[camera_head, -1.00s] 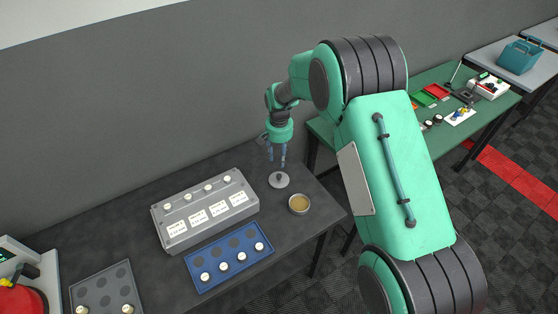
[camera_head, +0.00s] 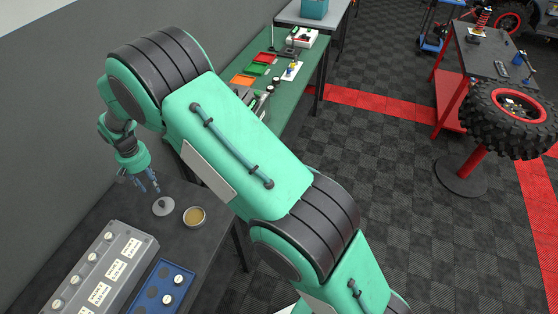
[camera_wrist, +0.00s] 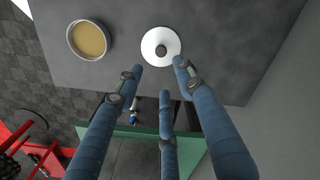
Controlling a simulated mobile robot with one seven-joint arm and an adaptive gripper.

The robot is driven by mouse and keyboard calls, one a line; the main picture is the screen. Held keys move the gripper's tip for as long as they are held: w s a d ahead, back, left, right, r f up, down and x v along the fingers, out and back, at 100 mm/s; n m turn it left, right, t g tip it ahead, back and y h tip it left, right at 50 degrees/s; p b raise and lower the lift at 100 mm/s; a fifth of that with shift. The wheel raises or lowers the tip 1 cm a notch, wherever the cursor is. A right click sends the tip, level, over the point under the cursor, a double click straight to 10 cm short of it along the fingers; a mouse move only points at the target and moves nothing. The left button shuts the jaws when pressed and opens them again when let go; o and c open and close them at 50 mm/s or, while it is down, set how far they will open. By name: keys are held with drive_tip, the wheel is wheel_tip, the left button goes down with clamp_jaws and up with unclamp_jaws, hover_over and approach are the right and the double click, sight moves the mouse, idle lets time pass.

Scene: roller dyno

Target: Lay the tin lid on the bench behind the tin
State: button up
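The tin lid (camera_head: 163,207) is a pale round disc with a dark knob, lying flat on the dark bench (camera_head: 205,245). The open tin (camera_head: 194,217), with tan contents, stands beside it to the right; the two are apart. In the wrist view the lid (camera_wrist: 152,37) is at the top middle and the tin (camera_wrist: 88,40) at the upper left. My gripper (camera_head: 146,186) is near the lid on its wall side. In the wrist view its three blue fingers (camera_wrist: 161,76) are spread and empty, with the tips just short of the lid.
A grey labelled block (camera_head: 107,268) and a blue tray (camera_head: 160,290) with white-topped pieces stand on the bench in front. The grey wall (camera_head: 60,130) is close behind. A green table (camera_head: 290,100) with small items lies beyond the bench.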

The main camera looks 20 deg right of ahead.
drive_tip(key=s+d+r+t, duration=0.1)
drive_tip(key=s+d+r, duration=0.3)
drive_tip(key=d+r, duration=0.45)
drive_tip(key=s+d+r+t, duration=0.1)
drive_tip(key=s+d+r, duration=0.4)
drive_tip(key=r, duration=0.7)
drive_tip(key=s+d+r, duration=0.3)
drive_tip(key=d+r, duration=0.6)
drive_tip(key=r, duration=0.1)
drive_tip(key=s+d+r+t, duration=0.1)
drive_tip(key=s+d+r, duration=0.35)
drive_tip(key=s, duration=0.25)
drive_tip(key=s+d+r+t, duration=0.1)
drive_tip(key=s+d+r, duration=0.2)
drive_tip(key=s+d, duration=0.55)
drive_tip(key=s, duration=0.5)
drive_tip(key=s+d+m+t, duration=0.1)
drive_tip(key=s+d, duration=0.2)
drive_tip(key=s, duration=0.6)
drive_tip(key=shift+f+t, duration=0.15)
drive_tip(key=shift+t, duration=0.15)
wheel_tip(320, 180, down, 12)
drive_tip(key=b, duration=1.1)
drive_tip(key=shift+b, duration=0.4)
